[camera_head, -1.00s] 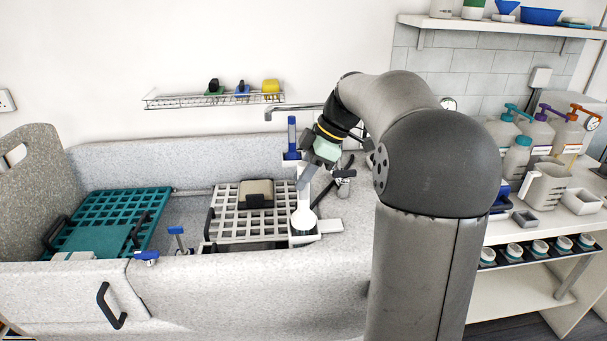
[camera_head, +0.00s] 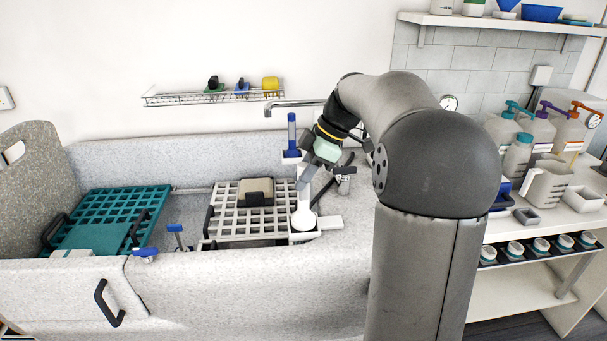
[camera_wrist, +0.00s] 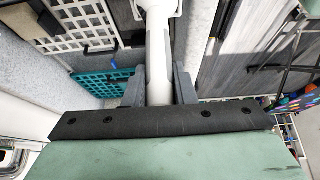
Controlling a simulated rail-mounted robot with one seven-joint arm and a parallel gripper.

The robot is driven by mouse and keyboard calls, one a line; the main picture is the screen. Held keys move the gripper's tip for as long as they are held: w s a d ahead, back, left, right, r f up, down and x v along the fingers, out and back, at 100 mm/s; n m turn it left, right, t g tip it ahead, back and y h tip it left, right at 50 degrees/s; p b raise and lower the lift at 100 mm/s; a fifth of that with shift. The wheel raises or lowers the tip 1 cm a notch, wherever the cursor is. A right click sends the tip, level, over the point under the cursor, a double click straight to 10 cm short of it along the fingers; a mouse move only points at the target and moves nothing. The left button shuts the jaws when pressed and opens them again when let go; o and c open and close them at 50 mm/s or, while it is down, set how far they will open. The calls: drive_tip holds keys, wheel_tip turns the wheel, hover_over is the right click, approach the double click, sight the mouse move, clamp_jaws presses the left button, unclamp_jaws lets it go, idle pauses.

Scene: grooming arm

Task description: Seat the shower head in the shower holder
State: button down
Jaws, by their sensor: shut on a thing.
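The white shower head (camera_head: 303,219) hangs round end down below my gripper (camera_head: 306,178) in the head view, above the right end of the tub. My gripper is shut on its white handle. In the wrist view the handle (camera_wrist: 160,45) runs between the two grey fingers of my gripper (camera_wrist: 159,85). A blue upright piece with a blue block (camera_head: 291,154) stands just left of my gripper; I cannot tell whether it is the shower holder. Part of the area behind the gripper is hidden by my arm.
A white grate (camera_head: 231,224) with a beige block (camera_head: 256,192) lies left of the shower head. A teal grate (camera_head: 100,215) is farther left. A metal spout (camera_head: 295,104) juts from the wall behind. Bottles and a pitcher (camera_head: 546,186) stand on the right counter.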

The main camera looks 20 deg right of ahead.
drive_tip(key=shift+f+b, duration=0.8)
drive_tip(key=shift+f, duration=0.2)
drive_tip(key=c, duration=1.1)
unclamp_jaws()
drive_tip(key=shift+r, duration=0.1)
drive_tip(key=p+v, duration=0.2)
drive_tip(key=v, duration=1.5)
drive_tip(key=shift+d+r, duration=0.1)
drive_tip(key=shift+r, duration=0.05)
